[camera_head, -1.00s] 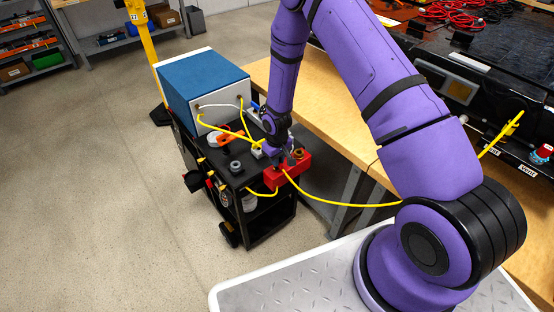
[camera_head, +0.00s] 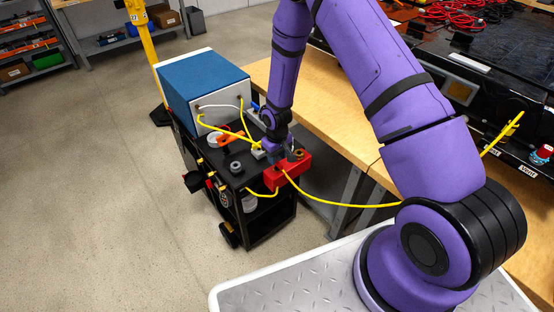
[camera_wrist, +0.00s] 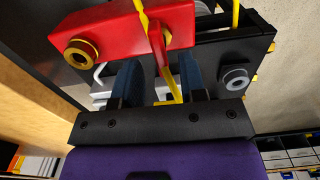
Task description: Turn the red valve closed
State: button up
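The red valve body (camera_head: 293,171) sits at the front right corner of the black cart. In the wrist view the red block (camera_wrist: 110,30) fills the upper left, with a brass port on its left side. A thin red handle (camera_wrist: 159,48) hangs from it, with a yellow strip running down beside it. My gripper (camera_wrist: 158,82) has its two dark blue fingers apart, one on each side of the handle and strip. I cannot tell whether a finger touches the handle. In the head view my gripper (camera_head: 278,152) is just behind the red body, its fingertips mostly hidden.
The black cart (camera_head: 262,222) carries a blue-topped box (camera_head: 203,80), an orange item and yellow cables. One cable (camera_head: 345,204) runs right from the valve. The wooden bench (camera_head: 325,112) stands close on the right. The floor at left is open.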

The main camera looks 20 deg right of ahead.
notch_tip(320, 180, up, 9)
dwell(0.3)
dwell(0.5)
jog(key=s+d+r+m+t, duration=0.15)
jog(key=s+r, duration=0.25)
jog(key=r, duration=1.1)
jog(key=s+d+r+t, duration=0.1)
jog(key=s+d+r, duration=0.25)
jog(key=r, duration=1.05)
jog(key=s+r+t, duration=0.1)
jog(key=s+r, duration=0.3)
jog(key=s, duration=0.4)
jog(key=s+r+m, duration=0.1)
jog(key=s+r, duration=0.4)
jog(key=s, duration=0.3)
jog(key=s+d+r+m+t, duration=0.1)
jog(key=s+r, duration=0.4)
jog(key=s, duration=0.3)
jog(key=shift+s+t, duration=0.35)
